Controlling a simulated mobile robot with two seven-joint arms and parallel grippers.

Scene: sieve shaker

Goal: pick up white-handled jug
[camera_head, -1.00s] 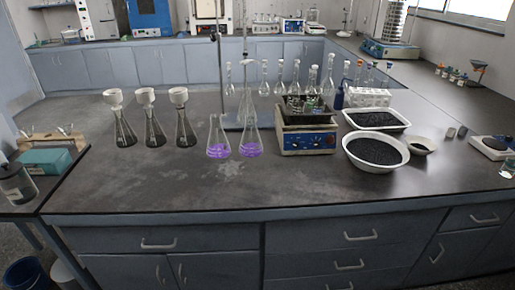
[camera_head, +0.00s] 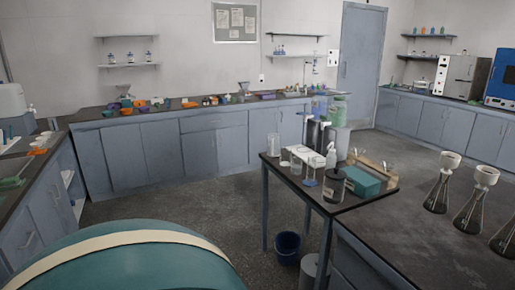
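I cannot make out a white-handled jug for certain in this view. Several vessels stand close together on the small dark side table (camera_head: 308,192). Among them are a clear tall vessel (camera_head: 273,146) at its left end and a grey vessel (camera_head: 342,141) at its back; any handles on them are too small to tell. A dark jar with a pale lid (camera_head: 334,186) stands near the front edge. Neither of my grippers is in view.
A teal box (camera_head: 360,182) sits on the side table. Flasks with white funnels (camera_head: 438,187) stand on the bench at right. A large teal rounded form (camera_head: 110,268) fills the lower left. Grey floor (camera_head: 190,193) lies open between.

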